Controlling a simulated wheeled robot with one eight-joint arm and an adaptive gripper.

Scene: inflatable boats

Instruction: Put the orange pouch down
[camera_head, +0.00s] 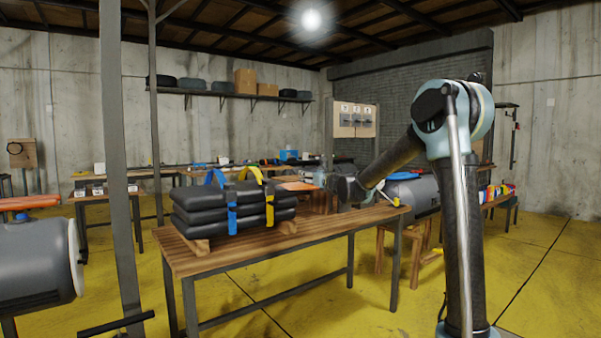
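The orange pouch (296,186) is a small flat orange shape in the head view, just right of the stack of black folded bundles. My gripper (314,181) is at the pouch's right end, reaching in from the right over the wooden table (300,238). It appears shut on the pouch, though the fingers are small and partly hidden. The pouch looks level and seems to be slightly above the tabletop; the exact gap cannot be told.
The black stack (235,208) with blue and yellow straps fills the table's left half. The table's right front is clear. A grey cylinder (412,194) is behind the table at right. A metal post (117,160) stands at left.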

